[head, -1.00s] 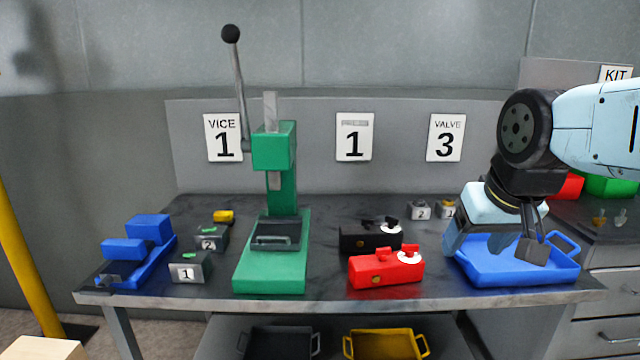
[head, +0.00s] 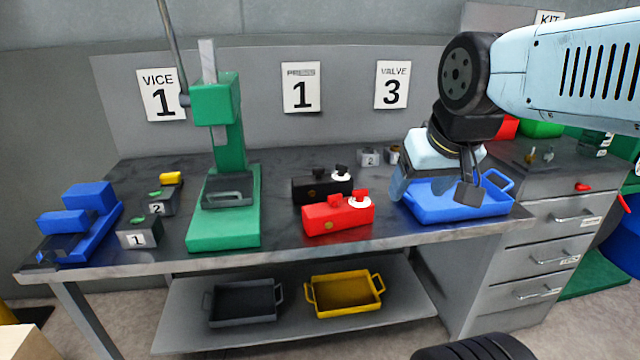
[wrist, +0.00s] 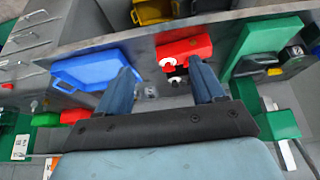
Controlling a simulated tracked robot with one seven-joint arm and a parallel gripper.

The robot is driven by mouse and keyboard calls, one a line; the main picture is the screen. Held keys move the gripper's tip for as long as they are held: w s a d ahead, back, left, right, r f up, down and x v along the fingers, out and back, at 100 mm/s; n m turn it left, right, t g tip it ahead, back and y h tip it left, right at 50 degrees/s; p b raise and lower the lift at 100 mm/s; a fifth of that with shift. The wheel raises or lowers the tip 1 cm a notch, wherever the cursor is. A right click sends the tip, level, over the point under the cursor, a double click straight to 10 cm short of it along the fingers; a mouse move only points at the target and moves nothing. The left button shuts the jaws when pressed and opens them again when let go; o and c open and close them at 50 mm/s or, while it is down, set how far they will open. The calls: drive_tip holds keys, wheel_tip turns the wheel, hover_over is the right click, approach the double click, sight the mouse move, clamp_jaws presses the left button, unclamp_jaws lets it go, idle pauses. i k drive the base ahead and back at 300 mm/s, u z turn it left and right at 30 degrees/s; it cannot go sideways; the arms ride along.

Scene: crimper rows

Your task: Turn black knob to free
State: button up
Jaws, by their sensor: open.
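A black block (head: 308,191) sits on the bench behind a red block (head: 330,221). A white disc with a small black knob (head: 341,168) is on the black block's right end. The red block carries a white disc and red knobs. My gripper (head: 433,192) is open and empty above the blue tray (head: 486,209), right of both blocks. In the wrist view my gripper (wrist: 163,75) has its fingers spread, with the red block (wrist: 184,47) beyond them. The black block is partly in view between the fingers, small and hard to make out. The knob's setting is unreadable.
A green press (head: 224,220) stands left of the blocks, with a blue vice (head: 88,208) and numbered grey blocks further left. Small grey blocks (head: 369,157) sit behind. Black and yellow trays (head: 345,310) are on the lower shelf. Drawers stand at right.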

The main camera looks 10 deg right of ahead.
sight(319, 173)
drive_tip(key=u, duration=1.35)
drive_tip(key=i, duration=0.1)
drive_tip(key=z, duration=2.8)
drive_tip(key=k, duration=0.75)
drive_tip(key=u, duration=0.9)
drive_tip(key=i, duration=1)
